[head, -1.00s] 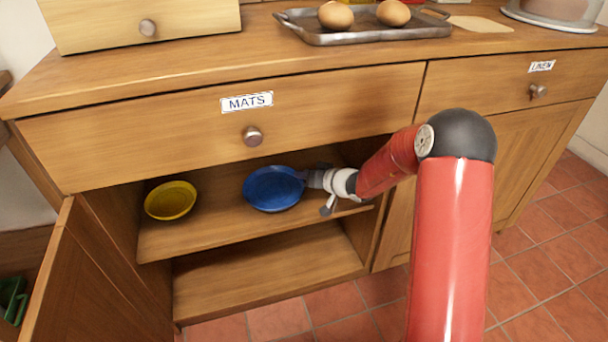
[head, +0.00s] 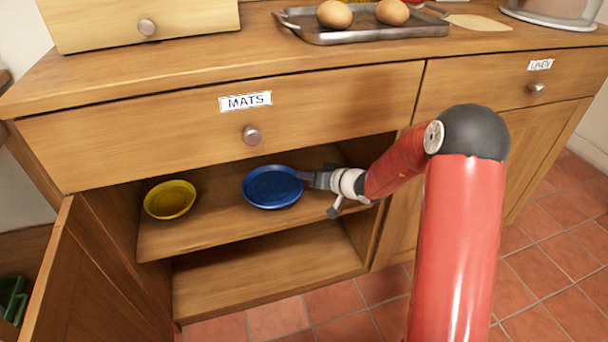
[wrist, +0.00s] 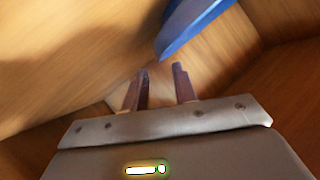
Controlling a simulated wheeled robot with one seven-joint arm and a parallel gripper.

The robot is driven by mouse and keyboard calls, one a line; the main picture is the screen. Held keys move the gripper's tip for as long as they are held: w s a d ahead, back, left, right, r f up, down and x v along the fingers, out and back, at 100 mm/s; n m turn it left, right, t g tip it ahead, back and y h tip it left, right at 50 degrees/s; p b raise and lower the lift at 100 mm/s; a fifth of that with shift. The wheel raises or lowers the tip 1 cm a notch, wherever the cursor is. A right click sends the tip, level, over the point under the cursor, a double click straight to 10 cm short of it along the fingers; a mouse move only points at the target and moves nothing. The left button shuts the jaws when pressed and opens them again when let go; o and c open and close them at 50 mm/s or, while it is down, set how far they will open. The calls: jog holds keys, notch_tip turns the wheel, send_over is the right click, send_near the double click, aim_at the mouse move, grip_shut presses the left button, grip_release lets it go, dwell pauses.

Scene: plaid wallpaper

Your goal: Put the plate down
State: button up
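The blue plate (head: 272,187) rests on the upper shelf of the open cupboard, right of a yellow dish. My gripper (head: 307,177) is at the plate's right edge, reaching in from the right. In the wrist view, the two fingers of my gripper (wrist: 162,73) stand apart with nothing between them. The blue plate (wrist: 192,24) shows beyond the fingertips at the top, with a small gap to them in that picture. In the head view the fingertips are too small to tell whether they touch the rim.
The yellow dish (head: 170,199) sits at the shelf's left. The cupboard shelf (head: 225,226) has bare wood at the front. The open door (head: 75,275) is at left. The "MATS" drawer (head: 320,110) is shut above. A metal tray (head: 365,32) with brown round items stands on top.

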jog(key=v, duration=0.9)
jog(key=s+a+r+n+g+h, duration=0.1)
jog(key=s+a+r+g, duration=0.15)
jog(key=s+r, duration=0.4)
jog(key=s+a+r+n+g, duration=0.1)
jog(key=s+a+r+g, duration=0.15)
jog(key=s, duration=0.65)
jog(key=s+d+r+m+h, duration=0.2)
jog(key=s+d+h, duration=0.2)
jog(key=s, duration=0.4)
jog(key=s+d+r+m+t+h, duration=0.1)
jog(key=s+d+r+m+h, duration=0.2)
jog(key=s+d, duration=0.3)
jog(key=s+h, duration=0.1)
jog(key=s, duration=0.1)
jog(key=shift+s+d+h, duration=0.3)
jog(key=shift+s+d, duration=0.05)
